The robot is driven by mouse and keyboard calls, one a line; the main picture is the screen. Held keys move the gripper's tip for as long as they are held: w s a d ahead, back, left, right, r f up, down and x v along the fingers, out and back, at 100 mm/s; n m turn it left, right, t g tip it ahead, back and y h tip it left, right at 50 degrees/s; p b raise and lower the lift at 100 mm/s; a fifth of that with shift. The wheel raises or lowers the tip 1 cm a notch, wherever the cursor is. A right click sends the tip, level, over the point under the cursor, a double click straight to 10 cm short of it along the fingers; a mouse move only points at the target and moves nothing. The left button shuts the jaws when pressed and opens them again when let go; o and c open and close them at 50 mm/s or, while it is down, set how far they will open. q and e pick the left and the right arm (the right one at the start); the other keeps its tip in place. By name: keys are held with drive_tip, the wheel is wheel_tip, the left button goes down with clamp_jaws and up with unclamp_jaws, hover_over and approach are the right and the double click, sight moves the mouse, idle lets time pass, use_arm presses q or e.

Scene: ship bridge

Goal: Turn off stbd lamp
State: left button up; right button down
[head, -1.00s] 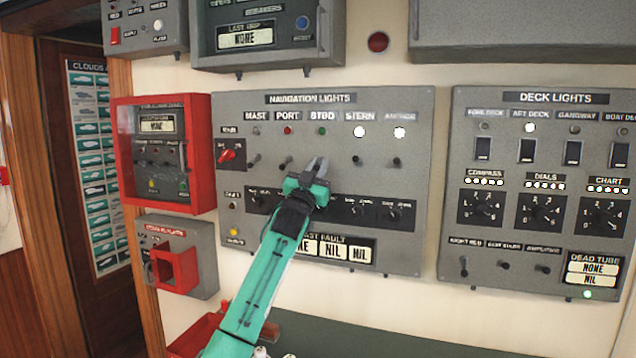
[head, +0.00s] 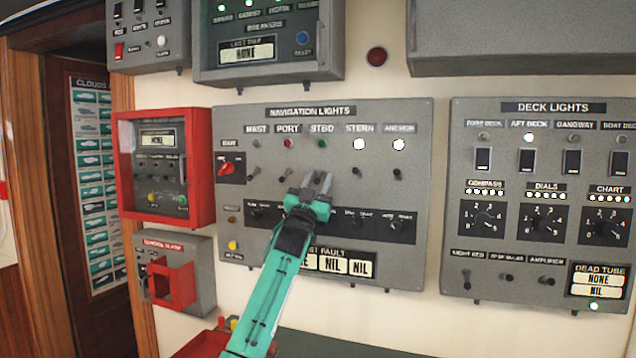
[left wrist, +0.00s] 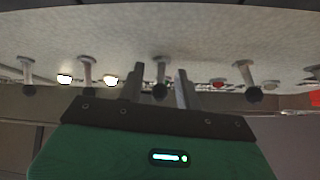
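The navigation lights panel (head: 380,272) is on the wall in the head view. Its STBD lamp (head: 321,143) is green and looks dim beside the bright white stern (head: 359,144) and anchor (head: 398,144) lamps. My left gripper (head: 318,183) is below the STBD lamp, at the row of toggle levers, and mostly hides the STBD lever there. In the left wrist view the STBD lever (left wrist: 160,73) stands between the two fingers of the left gripper (left wrist: 160,88), with a gap on each side. The gripper is open. My right gripper is not in view.
The port lever (head: 285,175) and stern lever (head: 358,174) flank the gripper closely. A row of rotary knobs and the last fault display (head: 333,265) sit below. A red-framed box (head: 207,165) is to the left, and the deck lights panel (head: 455,215) to the right.

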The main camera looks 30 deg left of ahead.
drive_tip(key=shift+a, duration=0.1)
